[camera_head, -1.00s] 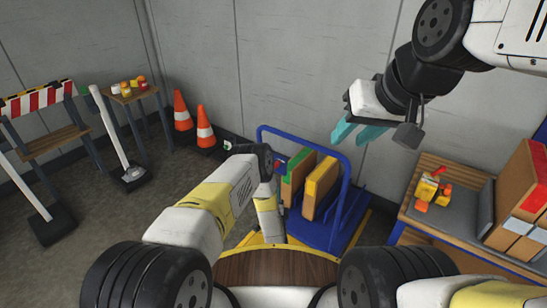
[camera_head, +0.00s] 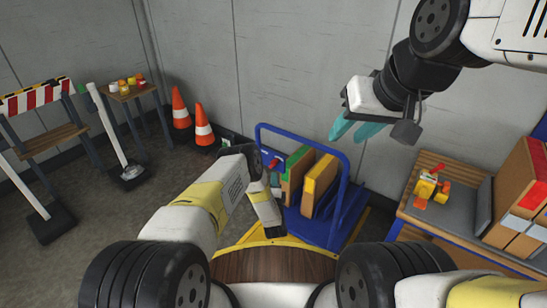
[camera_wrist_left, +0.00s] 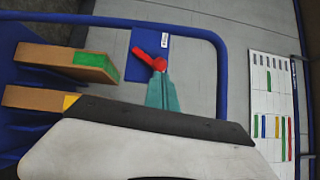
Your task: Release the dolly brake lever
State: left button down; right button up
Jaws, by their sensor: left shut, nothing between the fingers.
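The blue dolly (camera_head: 347,185) stands ahead of me with a tubular handle frame. Its red brake lever (camera_wrist_left: 150,59) sits on a blue plate (camera_wrist_left: 143,72) beside the handle bar in the left wrist view. A small red part of the lever (camera_head: 273,163) shows beside my left wrist in the head view. My left gripper (camera_wrist_left: 160,78) is shut and empty, its teal fingertips right at the lever's lower end; I cannot tell whether they touch. My right gripper (camera_head: 355,130) is open and empty, raised before the wall, right of the dolly.
Two boxes, one with a green end (camera_head: 296,168) and one with a yellow end (camera_head: 318,184), stand on the dolly. A workbench (camera_head: 465,183) is at right. Traffic cones (camera_head: 203,126), a striped barrier (camera_head: 35,98) and a small table (camera_head: 130,93) stand at left.

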aim_at(273, 164)
pick_arm(q)
jog(key=shift+w+a+r, duration=0.1)
jog(key=shift+w, duration=2.7)
jog(key=shift+r, duration=0.1)
jog(key=shift+w+a+r+n, duration=0.1)
jog(key=shift+r+n, duration=0.05)
jog(key=shift+n, duration=0.15)
jog(key=shift+w+a+r+g, duration=0.1)
jog(key=shift+r+g, duration=0.05)
jog(key=shift+g, duration=0.25)
jog(key=shift+w+a+r+n, duration=0.1)
jog(key=shift+r+n, duration=0.05)
jog(key=shift+n, duration=0.15)
jog(key=w+a+n+g, duration=0.1)
jog(key=w+a+r+n+g+h, duration=0.1)
jog(key=n+g, duration=0.1)
jog(key=a+n+g, duration=0.1)
jog(key=a+n, duration=0.1)
jog(key=shift+w+r+h, duration=0.4)
jog(key=shift+r, duration=0.15)
